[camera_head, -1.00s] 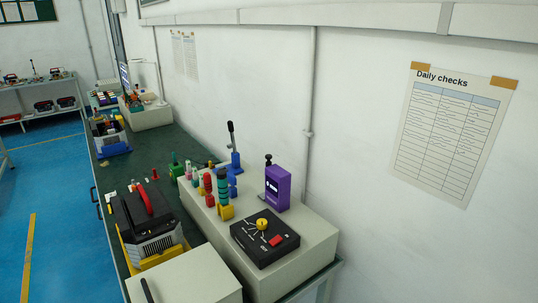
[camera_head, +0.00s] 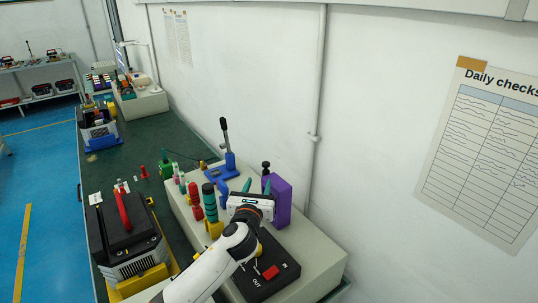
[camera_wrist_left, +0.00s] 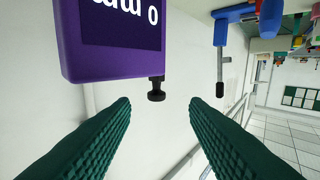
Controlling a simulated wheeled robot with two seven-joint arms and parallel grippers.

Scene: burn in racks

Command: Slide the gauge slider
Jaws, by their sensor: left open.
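The purple gauge (camera_head: 281,203) stands on the light bench block, partly hidden behind my left gripper in the head view. Its black knob (camera_head: 266,167) sticks up from its top. My left gripper (camera_head: 256,186) is open and empty in front of the gauge. In the left wrist view, which looks upside down, the purple gauge (camera_wrist_left: 112,35) with a dark display is at top left. Its black knob (camera_wrist_left: 156,92) lies in line with the gap between the green fingertips (camera_wrist_left: 160,104), apparently beyond them. My right gripper is not in view.
A black box with IN and OUT marks (camera_head: 284,276) sits under my left arm. Coloured pegs (camera_head: 195,200) and a blue lever stand (camera_head: 230,166) are left of and behind the gripper. A black machine (camera_head: 115,228) is at left. The wall is behind.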

